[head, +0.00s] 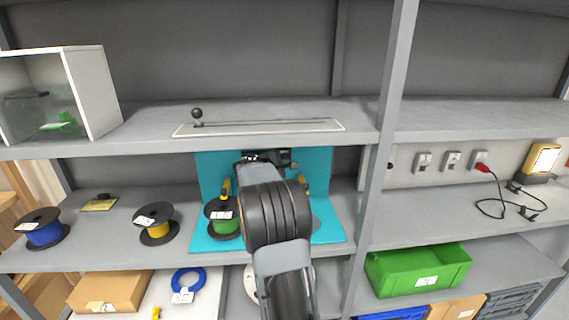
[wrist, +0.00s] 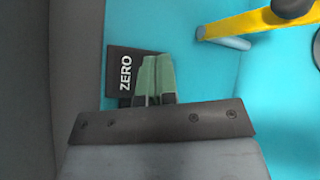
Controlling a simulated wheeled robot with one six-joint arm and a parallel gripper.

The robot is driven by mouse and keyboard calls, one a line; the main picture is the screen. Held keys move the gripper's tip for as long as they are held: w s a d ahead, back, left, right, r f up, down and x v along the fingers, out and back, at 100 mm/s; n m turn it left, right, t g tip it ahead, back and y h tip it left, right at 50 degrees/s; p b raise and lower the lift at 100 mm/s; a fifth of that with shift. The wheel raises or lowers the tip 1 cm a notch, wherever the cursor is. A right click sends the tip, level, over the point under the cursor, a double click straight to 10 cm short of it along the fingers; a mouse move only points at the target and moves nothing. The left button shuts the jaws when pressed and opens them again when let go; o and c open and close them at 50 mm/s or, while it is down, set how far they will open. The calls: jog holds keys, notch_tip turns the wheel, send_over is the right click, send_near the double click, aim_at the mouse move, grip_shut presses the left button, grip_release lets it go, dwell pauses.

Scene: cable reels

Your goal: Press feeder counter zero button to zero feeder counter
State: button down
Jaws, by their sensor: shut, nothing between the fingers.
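A black plate with the white word ZERO (wrist: 124,72) shows in the wrist view on the teal board (wrist: 200,80). My gripper (wrist: 157,58) is shut and empty, its greenish fingertips side by side over the right part of that plate. The fingers cover what lies under them, so the button itself is hidden. I cannot tell whether the tips touch it. In the head view my arm covers the middle of the teal board (head: 327,222), and my gripper is hidden behind it. A dark device (head: 283,156) shows partly at the board's upper middle; no counter reading is legible.
A green cable reel (head: 226,226) stands left of my arm. A yellow-handled part (wrist: 245,24) is right of the fingers. A shelf with a slotted rail and black knob (head: 197,114) is above. Yellow (head: 156,232) and blue reels (head: 44,234) stand left.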

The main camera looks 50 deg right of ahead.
jog(key=shift+s+a, duration=0.15)
jog(key=shift+s+a+b, duration=1.6)
jog(key=shift+s+b, duration=0.15)
jog(key=shift+s, duration=0.15)
